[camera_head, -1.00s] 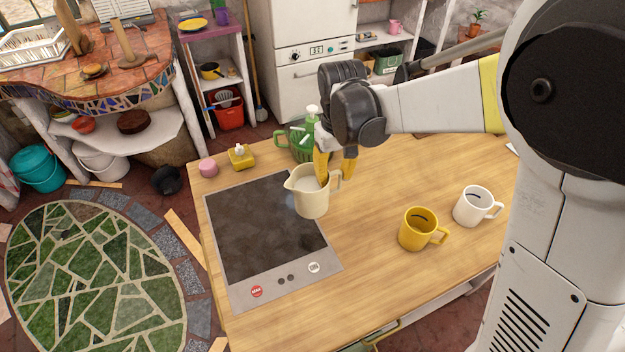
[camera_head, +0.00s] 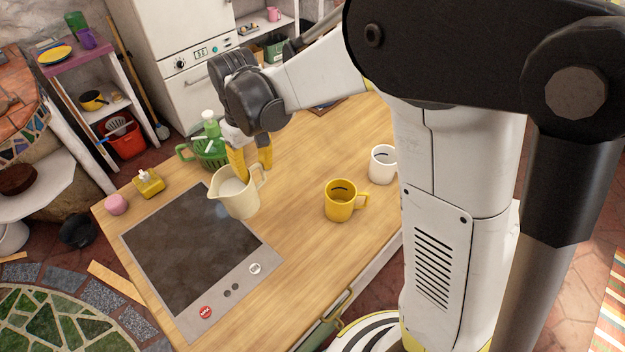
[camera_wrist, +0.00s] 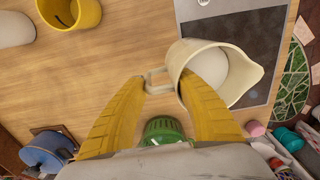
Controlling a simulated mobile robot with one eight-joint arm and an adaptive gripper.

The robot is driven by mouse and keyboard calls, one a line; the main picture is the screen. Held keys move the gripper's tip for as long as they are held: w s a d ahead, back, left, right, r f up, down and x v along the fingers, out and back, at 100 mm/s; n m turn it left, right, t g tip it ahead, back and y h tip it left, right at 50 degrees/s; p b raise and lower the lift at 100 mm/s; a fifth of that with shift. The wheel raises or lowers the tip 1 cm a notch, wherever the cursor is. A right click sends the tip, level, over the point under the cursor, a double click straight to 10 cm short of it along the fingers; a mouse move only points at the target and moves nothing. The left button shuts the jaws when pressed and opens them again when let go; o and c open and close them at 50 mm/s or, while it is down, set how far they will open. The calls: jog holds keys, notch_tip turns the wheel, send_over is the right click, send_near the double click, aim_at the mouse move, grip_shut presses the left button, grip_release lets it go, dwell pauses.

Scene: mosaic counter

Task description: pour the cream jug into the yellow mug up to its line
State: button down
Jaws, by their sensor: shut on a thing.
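The cream jug (camera_head: 238,198) is upright near the right edge of the hob, with pale liquid inside and its spout toward the left. My gripper (camera_head: 251,172) is shut on the jug's handle. In the wrist view the yellow fingers of my gripper (camera_wrist: 165,95) reach either side of the handle of the jug (camera_wrist: 222,72). The yellow mug (camera_head: 341,203) stands upright on the wooden counter, to the right of the jug, with a dark line on its inner wall. It also shows at the top of the wrist view (camera_wrist: 70,12). Whether the jug touches the surface below is unclear.
A white mug (camera_head: 382,165) stands behind the yellow mug. A black hob (camera_head: 190,245) lies left of the jug.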

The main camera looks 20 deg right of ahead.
jog(key=s+d+m+p, duration=0.2)
jog(key=s+d+m, duration=0.1)
jog(key=d, duration=1.3)
jog(key=s+d+m+y+p, duration=0.1)
jog(key=s+d, duration=0.3)
jog(key=d, duration=1.3)
jog(key=shift+r+m+p, duration=0.35)
jog(key=shift+m+p, duration=0.25)
jog(key=shift+m, duration=0.3)
jog(key=shift+r, duration=0.1)
